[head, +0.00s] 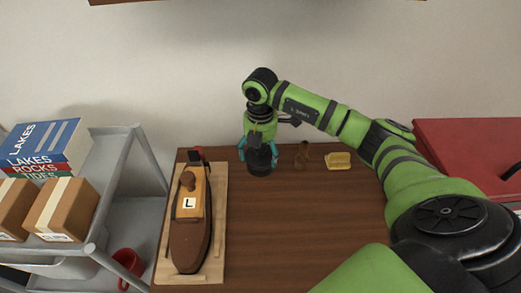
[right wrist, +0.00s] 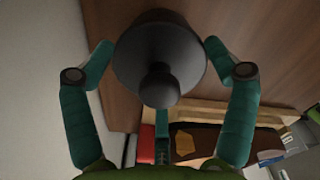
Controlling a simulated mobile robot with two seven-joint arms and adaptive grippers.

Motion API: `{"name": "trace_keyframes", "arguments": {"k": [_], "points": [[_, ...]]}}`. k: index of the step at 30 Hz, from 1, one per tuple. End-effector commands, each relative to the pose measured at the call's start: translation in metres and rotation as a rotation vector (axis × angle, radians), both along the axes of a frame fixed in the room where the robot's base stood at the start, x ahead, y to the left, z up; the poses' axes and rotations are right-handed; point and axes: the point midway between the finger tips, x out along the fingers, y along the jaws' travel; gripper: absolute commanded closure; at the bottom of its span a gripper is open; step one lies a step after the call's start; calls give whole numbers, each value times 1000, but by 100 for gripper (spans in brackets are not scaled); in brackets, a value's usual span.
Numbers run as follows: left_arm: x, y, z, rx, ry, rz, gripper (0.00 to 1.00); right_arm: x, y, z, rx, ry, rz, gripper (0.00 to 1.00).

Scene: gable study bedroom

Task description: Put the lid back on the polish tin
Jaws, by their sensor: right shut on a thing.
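My right gripper (head: 257,154) points down over the back of the brown desk, its teal fingers on both sides of a dark grey round piece (head: 261,164). In the right wrist view this piece (right wrist: 158,84) shows a wide disc with a round knob, which looks like the lid. The gripper (right wrist: 160,48) is shut on it. Whether the polish tin is under the dark piece is hidden, and I cannot pick the tin out elsewhere. My left gripper is not in view.
A brown model boat (head: 188,238) lies on a pale board (head: 216,255) left of the gripper. A small brown item (head: 302,155) and a yellow block (head: 339,161) stand to the right. A grey shelf (head: 105,258) adjoins the left. The desk's front middle is clear.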

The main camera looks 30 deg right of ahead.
Motion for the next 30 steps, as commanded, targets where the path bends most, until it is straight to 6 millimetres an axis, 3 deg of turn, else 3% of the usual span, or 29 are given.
{"name": "trace_keyframes", "arguments": {"k": [29,30], "points": [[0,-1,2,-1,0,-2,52,0,0,-1,0,1,0,46],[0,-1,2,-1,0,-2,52,0,0,-1,-1,1,0,10]]}}
